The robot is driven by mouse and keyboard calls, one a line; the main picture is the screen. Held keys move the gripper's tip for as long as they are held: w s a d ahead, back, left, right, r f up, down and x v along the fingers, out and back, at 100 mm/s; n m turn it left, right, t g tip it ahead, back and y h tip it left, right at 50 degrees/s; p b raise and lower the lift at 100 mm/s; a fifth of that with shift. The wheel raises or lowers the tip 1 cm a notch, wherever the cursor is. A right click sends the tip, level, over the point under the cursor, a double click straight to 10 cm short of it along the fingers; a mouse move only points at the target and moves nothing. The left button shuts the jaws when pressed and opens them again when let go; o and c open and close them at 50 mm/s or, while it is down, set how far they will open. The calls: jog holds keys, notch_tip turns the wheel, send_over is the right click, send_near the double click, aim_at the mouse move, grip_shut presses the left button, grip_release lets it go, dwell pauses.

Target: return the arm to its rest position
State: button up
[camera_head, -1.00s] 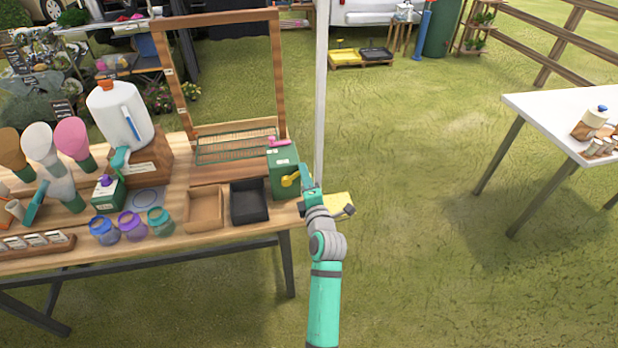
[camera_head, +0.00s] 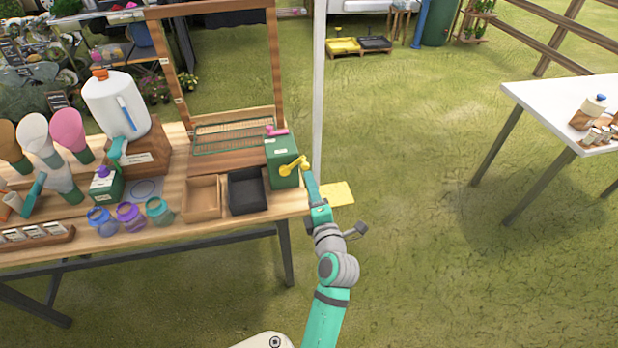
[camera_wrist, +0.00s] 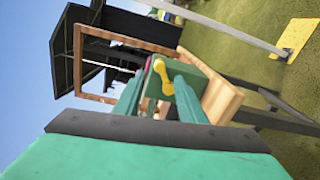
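My gripper (camera_head: 309,184) is at the right end of the wooden table, just right of a green box (camera_head: 281,169) with a yellow handle (camera_head: 292,166). In the wrist view its two teal fingers (camera_wrist: 157,98) stand apart with nothing seen held between them. The green box (camera_wrist: 176,88) and yellow handle (camera_wrist: 163,76) show beyond the fingers. My arm runs down from the gripper to the bottom edge of the head view. Whether a finger touches the handle is hard to tell.
The wooden table (camera_head: 170,234) bears a black tray (camera_head: 247,191), a brown tray (camera_head: 201,199), several jars and a wooden frame (camera_head: 276,60). A white pole (camera_head: 319,90) rises behind the gripper. Open grass lies right, before a white table (camera_head: 560,105).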

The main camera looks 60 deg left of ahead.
jog(key=shift+v, duration=0.8)
jog(key=w+d+f+m+t+h, duration=0.1)
jog(key=d+f+m+t+h, duration=0.25)
jog(key=d+m, duration=0.5)
jog(key=d+f+m+t+h, duration=0.3)
jog(key=d+f+m, duration=0.25)
jog(key=d, duration=0.55)
jog(key=w+d+f+m+t+h, duration=0.1)
jog(key=d+f+m+t+h, duration=0.25)
jog(key=d+m, duration=0.5)
jog(key=s+d+r+m+h, duration=0.2)
jog(key=s+d+m, duration=0.4)
jog(key=d, duration=0.5)
jog(key=s+d+r+m+t+h, duration=0.1)
jog(key=s+d+r+m+h, duration=0.1)
jog(key=s+d+m+h, duration=0.3)
jog(key=s+d+m, duration=0.1)
jog(key=s+d, duration=0.3)
jog(key=d, duration=0.2)
jog(key=shift+d, duration=0.3)
jog(key=shift+w+m, duration=0.1)
jog(key=shift+m, duration=0.15)
